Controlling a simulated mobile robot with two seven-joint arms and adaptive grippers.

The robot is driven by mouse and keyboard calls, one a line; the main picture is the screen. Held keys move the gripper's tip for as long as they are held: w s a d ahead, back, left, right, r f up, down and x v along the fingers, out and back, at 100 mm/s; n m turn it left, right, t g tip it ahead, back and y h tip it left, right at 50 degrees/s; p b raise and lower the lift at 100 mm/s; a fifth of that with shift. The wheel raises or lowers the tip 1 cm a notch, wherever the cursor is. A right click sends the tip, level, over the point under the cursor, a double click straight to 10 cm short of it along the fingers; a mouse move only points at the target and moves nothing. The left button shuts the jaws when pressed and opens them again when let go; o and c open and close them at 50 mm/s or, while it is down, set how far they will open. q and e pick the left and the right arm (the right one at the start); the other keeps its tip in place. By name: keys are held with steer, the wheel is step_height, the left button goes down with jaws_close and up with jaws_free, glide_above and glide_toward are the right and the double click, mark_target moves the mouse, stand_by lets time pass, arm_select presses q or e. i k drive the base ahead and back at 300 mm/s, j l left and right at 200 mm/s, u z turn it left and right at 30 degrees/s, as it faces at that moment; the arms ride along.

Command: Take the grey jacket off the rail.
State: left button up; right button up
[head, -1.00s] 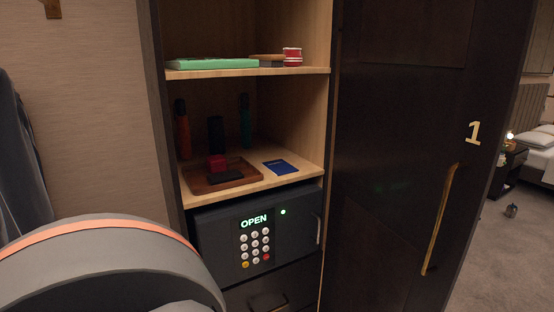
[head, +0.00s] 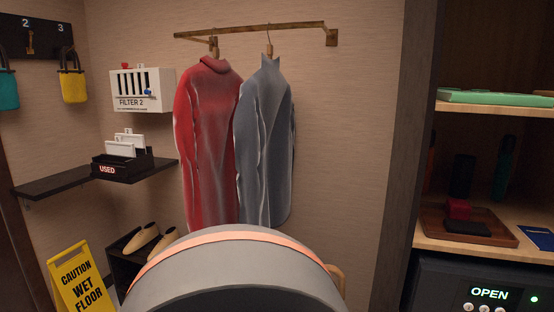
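The grey jacket (head: 266,140) hangs from a hanger on the wooden rail (head: 250,33), to the right of a red jacket (head: 208,140). The two jackets hang side by side, close together at their sleeves. The lower ends of both are near or behind a large grey rounded part with an orange band, which is mine. Neither of my grippers shows in the head view.
A cabinet with shelves and a safe reading OPEN (head: 490,294) stands on the right. On the left are a dark wall shelf (head: 50,185) with a USED box (head: 122,165), a FILTER 2 unit (head: 142,90), a yellow wet-floor sign (head: 78,280) and shoes (head: 150,240). Bare wall lies right of the grey jacket.

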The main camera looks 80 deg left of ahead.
mark_target(264, 120)
steer(key=u, duration=2.65)
steer(key=i+z, duration=0.15)
steer(key=z, duration=0.2)
steer(key=i+j+z, duration=0.1)
steer(key=z, duration=0.25)
steer(key=i+j+z, duration=0.1)
steer(key=z, duration=0.25)
steer(key=j, duration=0.1)
